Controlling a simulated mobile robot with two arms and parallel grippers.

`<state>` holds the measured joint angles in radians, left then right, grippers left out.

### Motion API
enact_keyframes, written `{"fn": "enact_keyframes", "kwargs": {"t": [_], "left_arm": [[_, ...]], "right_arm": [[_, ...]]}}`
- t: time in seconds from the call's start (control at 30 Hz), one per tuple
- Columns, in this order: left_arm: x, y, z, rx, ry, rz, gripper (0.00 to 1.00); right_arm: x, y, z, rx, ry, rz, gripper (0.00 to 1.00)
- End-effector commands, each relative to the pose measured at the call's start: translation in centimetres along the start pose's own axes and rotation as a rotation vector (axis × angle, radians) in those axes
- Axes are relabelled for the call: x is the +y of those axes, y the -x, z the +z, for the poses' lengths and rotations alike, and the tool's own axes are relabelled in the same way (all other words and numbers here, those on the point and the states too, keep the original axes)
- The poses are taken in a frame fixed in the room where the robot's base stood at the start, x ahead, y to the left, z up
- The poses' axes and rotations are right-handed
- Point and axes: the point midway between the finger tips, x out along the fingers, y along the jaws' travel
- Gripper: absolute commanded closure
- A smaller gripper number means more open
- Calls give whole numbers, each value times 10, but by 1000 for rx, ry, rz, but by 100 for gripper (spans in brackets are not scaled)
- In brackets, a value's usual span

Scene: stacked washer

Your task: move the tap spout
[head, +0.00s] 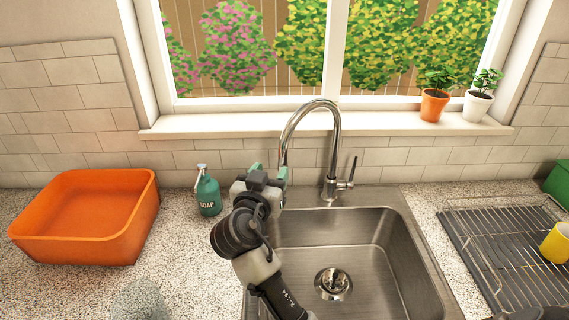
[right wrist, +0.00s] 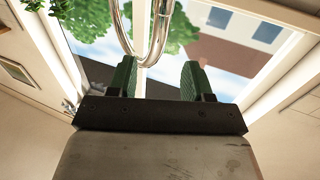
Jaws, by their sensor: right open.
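The chrome tap spout (head: 336,118) arches up from its base at the back of the sink and curves over to the left, its free end pointing down. My right gripper (head: 269,170) is open at the spout's hanging end, with its green fingers near the chrome tube. The right wrist view shows the spout (right wrist: 150,50) as a shiny curve beyond and between the fingertips of the open gripper (right wrist: 157,65). I cannot tell whether either finger touches it. The spout's lower end is partly hidden by the gripper. My left gripper is out of view.
The steel sink (head: 405,262) lies below. A green soap bottle (head: 208,194) and an orange tub (head: 85,215) stand to the left. A tap lever (head: 350,175) is right of the spout base. A drying rack (head: 475,245) with a yellow mug (head: 556,243) is at right.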

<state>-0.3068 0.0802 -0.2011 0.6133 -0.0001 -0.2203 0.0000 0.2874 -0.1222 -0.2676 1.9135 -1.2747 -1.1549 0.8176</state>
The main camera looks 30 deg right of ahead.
Motion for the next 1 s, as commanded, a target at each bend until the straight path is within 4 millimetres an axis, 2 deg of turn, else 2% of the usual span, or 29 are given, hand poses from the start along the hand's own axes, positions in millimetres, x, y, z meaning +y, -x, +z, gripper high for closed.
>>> {"fn": "enact_keyframes", "kwargs": {"t": [0.07, 0.17, 0.37, 0.7, 0.83, 1.0], "left_arm": [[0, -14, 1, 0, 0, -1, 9], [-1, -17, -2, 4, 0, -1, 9], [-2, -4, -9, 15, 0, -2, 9], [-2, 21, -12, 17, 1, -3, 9], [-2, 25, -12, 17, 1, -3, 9], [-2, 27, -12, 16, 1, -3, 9]], "right_arm": [[0, 0, 14, 0, 0, 0, 50], [0, -2, 17, 1, 0, 0, 50], [0, -24, 12, 2, 4, 2, 50], [0, -87, 12, 1, 4, 2, 50], [0, -101, 14, 1, 3, 1, 50], [0, -108, 16, -1, 1, 0, 50]]}}
